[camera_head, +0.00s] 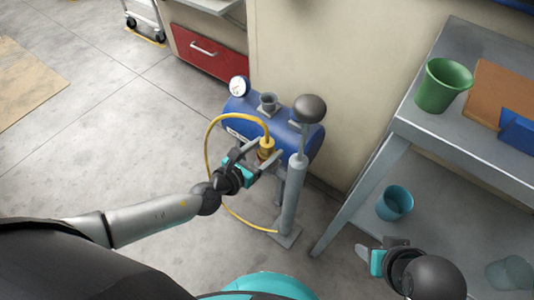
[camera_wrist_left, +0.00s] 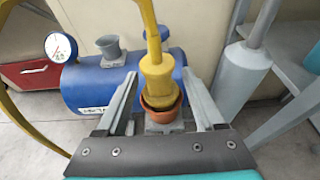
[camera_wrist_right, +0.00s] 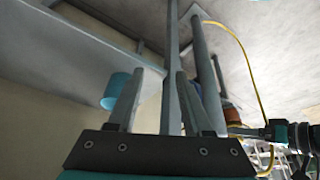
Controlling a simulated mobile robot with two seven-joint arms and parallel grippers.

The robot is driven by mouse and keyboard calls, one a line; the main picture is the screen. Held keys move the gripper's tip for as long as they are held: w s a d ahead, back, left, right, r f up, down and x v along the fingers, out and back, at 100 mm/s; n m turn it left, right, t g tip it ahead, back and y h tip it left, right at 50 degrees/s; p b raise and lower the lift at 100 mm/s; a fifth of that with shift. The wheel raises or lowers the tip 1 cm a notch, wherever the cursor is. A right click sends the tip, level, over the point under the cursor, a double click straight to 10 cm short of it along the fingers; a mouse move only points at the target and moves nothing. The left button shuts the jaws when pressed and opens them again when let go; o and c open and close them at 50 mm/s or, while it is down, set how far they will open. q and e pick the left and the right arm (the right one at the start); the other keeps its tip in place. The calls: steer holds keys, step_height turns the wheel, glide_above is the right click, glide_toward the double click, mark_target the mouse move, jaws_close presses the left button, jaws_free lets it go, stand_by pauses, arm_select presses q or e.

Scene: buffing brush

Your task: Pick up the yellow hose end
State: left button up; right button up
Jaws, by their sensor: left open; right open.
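The yellow hose (camera_head: 209,142) loops out to the left of a blue tank (camera_head: 240,107) and its end fitting (camera_head: 266,143) stands at the tank's front. In the left wrist view the yellow hose end (camera_wrist_left: 157,75) sits upright in an orange-brown cup-like socket. My left gripper (camera_head: 262,157) is open at the hose end; its fingers (camera_wrist_left: 163,100) lie on either side of the fitting with gaps showing. Whether either finger touches it I cannot tell. My right gripper (camera_head: 372,252) is open and empty, low beside the metal table; its fingers also show in the right wrist view (camera_wrist_right: 165,95).
A grey pump-like post (camera_head: 292,195) with a dark knob stands just right of the hose end. A metal table (camera_head: 470,145) on the right bears a green bucket (camera_head: 442,86); a blue cup (camera_head: 394,203) is on its lower shelf.

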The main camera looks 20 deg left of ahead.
arm_select(q)
steer(key=x, duration=0.4)
steer(key=shift+w+r+b, duration=0.1)
steer(key=shift+w+b, duration=0.05)
steer(key=shift+b, duration=0.25)
arm_select(e)
steer(key=shift+a+r, duration=0.1)
steer(key=shift+r, duration=0.75)
arm_select(q)
jaws_close()
